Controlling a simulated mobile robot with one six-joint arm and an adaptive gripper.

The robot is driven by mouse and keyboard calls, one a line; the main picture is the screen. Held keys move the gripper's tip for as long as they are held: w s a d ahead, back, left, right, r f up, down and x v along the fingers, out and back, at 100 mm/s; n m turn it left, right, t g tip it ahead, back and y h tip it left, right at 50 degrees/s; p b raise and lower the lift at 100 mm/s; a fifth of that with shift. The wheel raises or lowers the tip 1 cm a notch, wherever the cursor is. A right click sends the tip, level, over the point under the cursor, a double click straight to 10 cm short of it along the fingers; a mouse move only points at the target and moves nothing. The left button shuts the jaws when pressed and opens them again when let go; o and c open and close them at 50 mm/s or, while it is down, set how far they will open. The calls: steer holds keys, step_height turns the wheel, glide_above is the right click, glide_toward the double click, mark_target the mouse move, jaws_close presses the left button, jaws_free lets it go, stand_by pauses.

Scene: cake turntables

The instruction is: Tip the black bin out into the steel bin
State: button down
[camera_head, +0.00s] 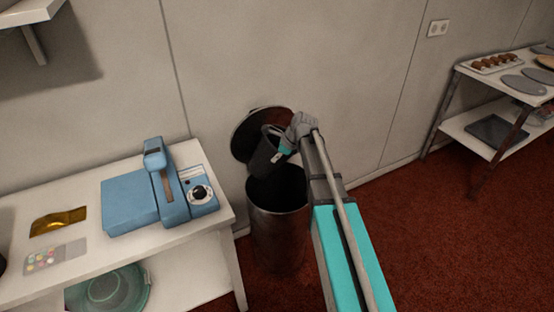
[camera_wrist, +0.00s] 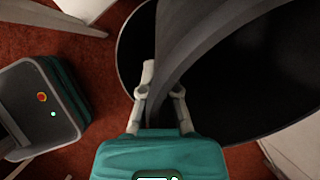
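The black bin (camera_head: 263,158) is in the air over the mouth of the steel bin (camera_head: 278,232) and looks tilted. My gripper (camera_head: 286,147) holds it from the right side. In the wrist view my gripper's fingers (camera_wrist: 160,88) are shut on the wall of the black bin (camera_wrist: 205,35). The steel bin stands on the floor against the wall, its mouth open and dark inside. Its round lid (camera_head: 242,136) is raised behind it. I cannot see what is in either bin.
A white table (camera_head: 225,220) with a blue machine (camera_head: 150,195) stands close to the left of the steel bin. A shelf table (camera_head: 470,128) with trays stands at the far right. Red floor (camera_head: 430,240) is clear between.

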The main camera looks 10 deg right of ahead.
steer(key=shift+d+f+t+y+b, duration=0.1)
steer(key=shift+f+t+y+b, duration=0.2)
steer(key=shift+y+b, duration=0.85)
steer(key=shift+f+t+y+b, duration=0.2)
steer(key=shift+f+y+b, duration=0.4)
steer(key=shift+b, duration=0.9)
steer(key=s+d+f+m+t+y+b, duration=0.1)
steer(key=y+b, duration=0.6)
steer(key=b, duration=0.7)
steer(key=d+f+m+t+y+b, duration=0.1)
steer(key=d+f+t+y+b, duration=0.3)
steer(key=b, duration=1)
steer(key=d+f+y, duration=0.1)
steer(key=d+y, duration=0.2)
steer(key=shift+s+b, duration=0.35)
steer(key=shift+s, duration=0.05)
steer(key=shift+t, duration=0.3)
steer(key=shift+r, duration=0.1)
